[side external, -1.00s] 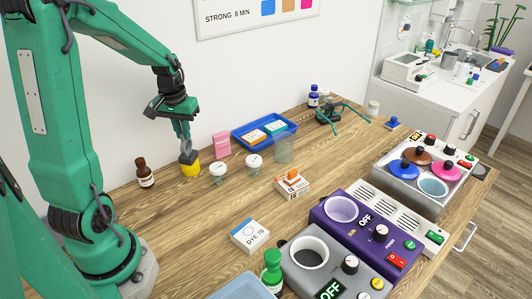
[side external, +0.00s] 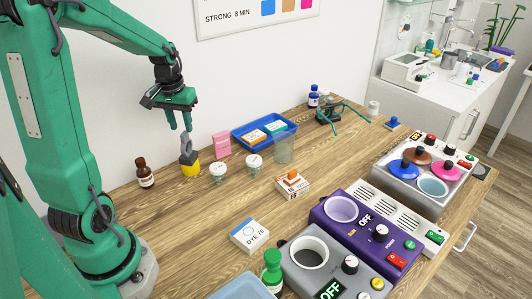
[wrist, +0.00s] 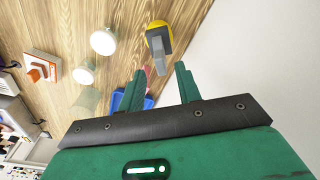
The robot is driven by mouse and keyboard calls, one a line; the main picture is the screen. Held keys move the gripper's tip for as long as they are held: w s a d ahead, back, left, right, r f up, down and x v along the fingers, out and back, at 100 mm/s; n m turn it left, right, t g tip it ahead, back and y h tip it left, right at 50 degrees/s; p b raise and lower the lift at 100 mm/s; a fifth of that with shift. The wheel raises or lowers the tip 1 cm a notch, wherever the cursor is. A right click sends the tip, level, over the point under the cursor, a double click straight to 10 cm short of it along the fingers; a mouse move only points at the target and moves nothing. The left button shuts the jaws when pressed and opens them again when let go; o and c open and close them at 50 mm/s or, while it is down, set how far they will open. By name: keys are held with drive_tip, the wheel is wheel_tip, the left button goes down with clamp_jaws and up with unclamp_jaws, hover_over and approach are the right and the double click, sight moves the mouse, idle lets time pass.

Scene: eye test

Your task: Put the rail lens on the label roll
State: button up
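The rail lens (side external: 187,150), a grey ring-like piece on a stem, stands upright on the yellow label roll (side external: 190,170) near the wall. In the wrist view the grey lens (wrist: 160,60) rests on top of the yellow roll (wrist: 154,27). My gripper (side external: 180,123) is above the lens, apart from it. Its two fingers are spread with nothing between them, and they also show apart in the wrist view.
A brown bottle (side external: 144,173) stands left of the roll, and glass jars (side external: 218,173) stand right of it. A pink box (side external: 221,145) and a blue tray (side external: 240,137) are behind. Dye stations (side external: 350,225) fill the right side. The table's middle-left is clear.

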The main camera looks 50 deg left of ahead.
sight(183, 144)
wheel_tip(183, 144, up, 9)
drive_tip(key=shift+s+d, duration=0.3)
drive_tip(key=shift+s, duration=0.1)
idle(0.5)
drive_tip(key=s+d+m+t, duration=0.2)
drive_tip(key=s+d+m, duration=0.1)
drive_tip(key=d, duration=0.7)
drive_tip(key=s+d+m+t, duration=0.2)
drive_tip(key=s+d+m, duration=0.2)
drive_tip(key=d, duration=0.7)
drive_tip(key=shift+r+t+h, duration=0.25)
drive_tip(key=shift+t+h, duration=0.05)
